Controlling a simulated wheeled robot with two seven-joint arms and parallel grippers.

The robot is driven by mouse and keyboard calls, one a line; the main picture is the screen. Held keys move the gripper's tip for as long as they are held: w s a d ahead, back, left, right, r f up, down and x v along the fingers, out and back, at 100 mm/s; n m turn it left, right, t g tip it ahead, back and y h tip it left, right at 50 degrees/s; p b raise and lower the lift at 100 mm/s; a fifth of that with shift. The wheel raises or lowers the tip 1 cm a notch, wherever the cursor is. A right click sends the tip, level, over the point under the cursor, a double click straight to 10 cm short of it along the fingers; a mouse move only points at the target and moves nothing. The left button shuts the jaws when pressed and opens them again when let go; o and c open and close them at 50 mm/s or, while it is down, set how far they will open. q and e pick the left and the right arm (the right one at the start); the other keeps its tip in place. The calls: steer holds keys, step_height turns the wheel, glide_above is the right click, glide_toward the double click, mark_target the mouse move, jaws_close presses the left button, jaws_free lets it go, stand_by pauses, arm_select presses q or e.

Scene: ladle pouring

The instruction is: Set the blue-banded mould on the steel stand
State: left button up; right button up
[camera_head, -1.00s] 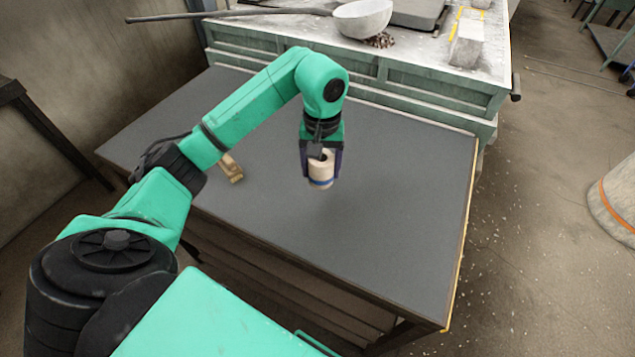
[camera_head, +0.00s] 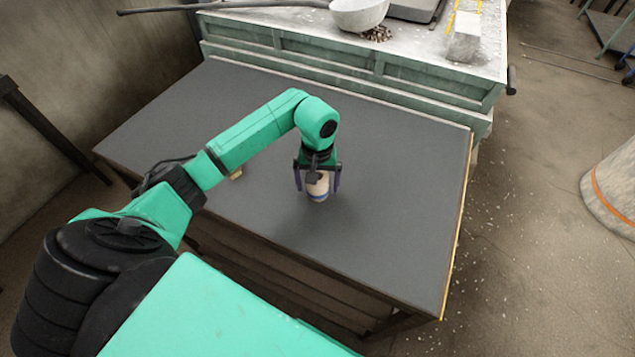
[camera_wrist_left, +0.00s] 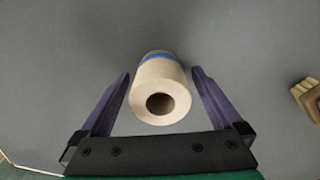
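The blue-banded mould (camera_head: 318,187) is a pale cylinder with a blue band near its lower end. In the left wrist view the mould (camera_wrist_left: 160,90) shows its round end with a dark hole. My left gripper (camera_head: 318,186) points down over the table with a finger on each side of the mould. In the left wrist view its fingers (camera_wrist_left: 163,95) are spread, with gaps to the mould. I cannot tell exactly what the mould's lower end rests on. I cannot make out the steel stand in these views. My right gripper is not in view.
The dark grey table (camera_head: 400,200) is mostly clear around the mould. A small wooden piece (camera_head: 236,173) is partly hidden behind my left arm; it also shows in the left wrist view (camera_wrist_left: 308,96). A workbench (camera_head: 410,95) at the back bears a pale bowl (camera_head: 358,15).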

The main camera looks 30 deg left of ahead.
arm_select(q)
steer(key=shift+r, duration=0.35)
step_height(320, 180, up, 7)
steer(key=b, duration=0.4)
steer(key=shift+w+r, duration=0.1)
steer(key=shift+r, duration=0.1)
step_height(320, 180, up, 4)
steer(key=shift+r, duration=0.1)
